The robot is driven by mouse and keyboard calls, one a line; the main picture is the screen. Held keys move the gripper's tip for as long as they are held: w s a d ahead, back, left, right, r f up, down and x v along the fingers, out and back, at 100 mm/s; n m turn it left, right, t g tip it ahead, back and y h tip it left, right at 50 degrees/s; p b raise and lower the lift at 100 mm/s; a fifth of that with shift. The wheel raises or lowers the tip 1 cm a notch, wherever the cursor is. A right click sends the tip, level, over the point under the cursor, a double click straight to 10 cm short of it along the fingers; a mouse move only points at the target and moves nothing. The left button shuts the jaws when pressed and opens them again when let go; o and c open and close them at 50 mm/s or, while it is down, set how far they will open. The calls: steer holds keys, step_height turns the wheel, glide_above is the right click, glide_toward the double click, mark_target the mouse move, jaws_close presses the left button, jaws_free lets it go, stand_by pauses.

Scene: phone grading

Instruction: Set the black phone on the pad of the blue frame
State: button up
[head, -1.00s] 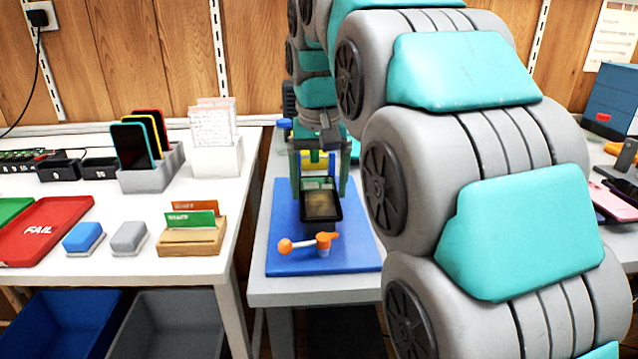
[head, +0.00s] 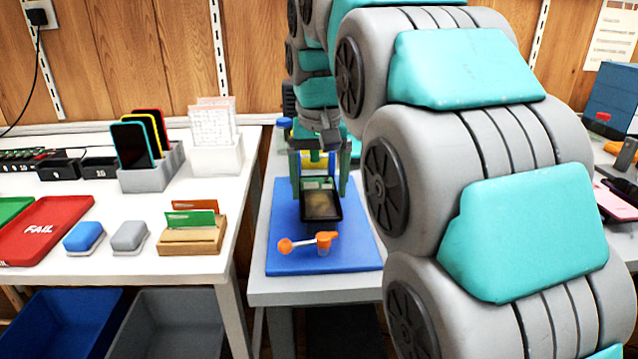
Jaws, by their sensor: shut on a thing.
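The blue frame (head: 283,258) stands on the grey table in the middle of the head view, with a flat blue base and an orange-tipped lever at its near side. My gripper (head: 321,178) is above the base, its two green fingers coming down on either side. A dark, black-edged slab, which looks like the black phone (head: 321,207), sits low between the fingers over the base. I cannot tell whether it touches the pad, which is hidden beneath it.
My arm fills the right middle and hides much of the grey table (head: 285,292). The white table on the left holds a grey phone rack (head: 150,178), a red FAIL tray (head: 45,228), a wooden card holder (head: 190,240) and two small blocks. A pink phone lies far right.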

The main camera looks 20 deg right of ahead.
steer(key=shift+f, duration=0.4)
stand_by(0.8)
steer(key=o, duration=1.2)
steer(key=shift+o, duration=0.2)
steer(key=shift+r+p, duration=0.3)
steer(key=shift+r, duration=0.35)
steer(key=shift+r+p, duration=1.15)
steer(key=shift+r, duration=2.3)
